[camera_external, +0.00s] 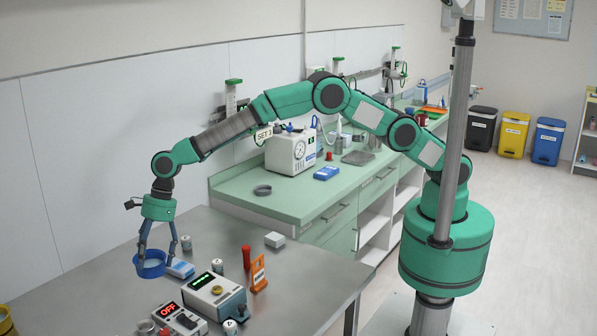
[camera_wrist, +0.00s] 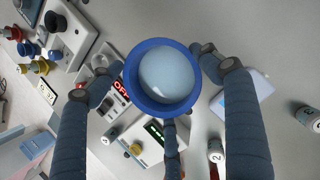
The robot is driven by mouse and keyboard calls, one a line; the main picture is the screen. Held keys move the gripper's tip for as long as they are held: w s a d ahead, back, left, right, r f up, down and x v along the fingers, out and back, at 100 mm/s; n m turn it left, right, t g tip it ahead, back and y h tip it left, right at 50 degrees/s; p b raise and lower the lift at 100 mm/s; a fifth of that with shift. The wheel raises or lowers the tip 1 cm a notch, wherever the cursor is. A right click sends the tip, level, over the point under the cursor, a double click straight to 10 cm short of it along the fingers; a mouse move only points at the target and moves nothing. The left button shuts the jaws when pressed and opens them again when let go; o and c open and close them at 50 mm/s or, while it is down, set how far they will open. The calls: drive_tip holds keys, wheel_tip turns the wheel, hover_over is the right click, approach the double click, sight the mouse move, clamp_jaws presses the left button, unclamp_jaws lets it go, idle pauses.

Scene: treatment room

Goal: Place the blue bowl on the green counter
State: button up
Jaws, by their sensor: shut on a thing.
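The blue bowl (camera_external: 150,263) is between the fingers of my gripper (camera_external: 158,258), above the grey metal table (camera_external: 320,278) at the left. In the wrist view the round blue bowl (camera_wrist: 163,105) shows its pale inside, with the fingertips of my gripper (camera_wrist: 160,70) at both sides of its rim. My gripper is shut on the bowl. The green counter (camera_external: 290,205) stands behind the table, to the right of the bowl, with a clear stretch at its near left end.
On the counter are a dark ring-shaped item (camera_external: 262,190), a white gauge box (camera_external: 291,152) and a blue box (camera_external: 326,173). The metal table holds a device with a green display (camera_external: 215,294), an OFF box (camera_external: 180,318), an orange stand (camera_external: 258,273) and several small cylinders.

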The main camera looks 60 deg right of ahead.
drive_tip(key=s+a+m, duration=0.1)
drive_tip(key=s+a, duration=0.2)
drive_tip(key=a, duration=0.2)
drive_tip(key=shift+s+a+r, duration=0.2)
drive_tip(key=shift+a+r, duration=0.1)
drive_tip(key=shift+r, duration=0.05)
drive_tip(key=shift+t+b, duration=0.3)
drive_tip(key=shift+f+b, duration=0.8)
drive_tip(key=shift+f, duration=2.35)
drive_tip(key=shift+f+b, duration=0.55)
drive_tip(key=shift+f, duration=1.35)
drive_tip(key=o, duration=1.3)
